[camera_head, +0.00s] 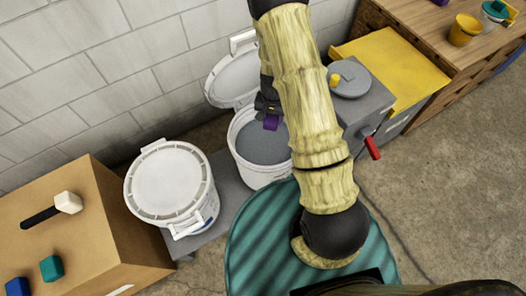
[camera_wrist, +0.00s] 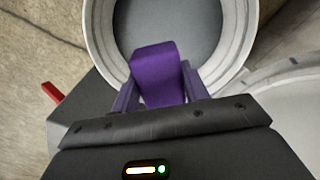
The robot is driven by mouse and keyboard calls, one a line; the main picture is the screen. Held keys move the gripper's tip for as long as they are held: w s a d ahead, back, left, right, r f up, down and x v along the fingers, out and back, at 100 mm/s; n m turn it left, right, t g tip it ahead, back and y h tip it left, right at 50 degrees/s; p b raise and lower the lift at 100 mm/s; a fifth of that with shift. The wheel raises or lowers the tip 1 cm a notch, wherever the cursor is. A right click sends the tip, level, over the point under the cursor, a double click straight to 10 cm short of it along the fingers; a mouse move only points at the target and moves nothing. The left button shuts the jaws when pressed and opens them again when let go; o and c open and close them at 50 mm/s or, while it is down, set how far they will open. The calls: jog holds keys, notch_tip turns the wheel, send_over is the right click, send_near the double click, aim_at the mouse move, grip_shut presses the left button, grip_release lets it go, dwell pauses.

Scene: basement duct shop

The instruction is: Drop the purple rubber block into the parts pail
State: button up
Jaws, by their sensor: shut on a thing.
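The purple rubber block (camera_wrist: 156,68) is between the fingers of my gripper (camera_wrist: 157,88) in the wrist view. My gripper is shut on it. In the head view the purple block (camera_head: 271,123) shows just beside my arm, over the mouth of an open white pail (camera_head: 243,166). The pail's lid (camera_head: 232,82) is tilted up at its back. The wrist view shows the pail's rim (camera_wrist: 101,36) and grey inside beyond the block. My arm hides the right part of the pail in the head view. The frames do not show a label naming the parts pail.
A second white pail with its lid shut (camera_head: 168,189) stands to the left. A cardboard-coloured box (camera_head: 85,235) at the left holds a mallet (camera_head: 66,203) and small blocks. A grey machine with a red handle (camera_head: 372,148) stands right of the open pail.

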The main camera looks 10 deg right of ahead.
jog(key=shift+f+b, duration=0.7)
jog(key=shift+f, duration=0.55)
jog(key=o, duration=1)
jog(key=shift+r, duration=0.1)
jog(key=shift+o, duration=0.2)
notch_tip(320, 180, up, 17)
jog(key=p, duration=0.2)
jog(key=shift+r, duration=0.2)
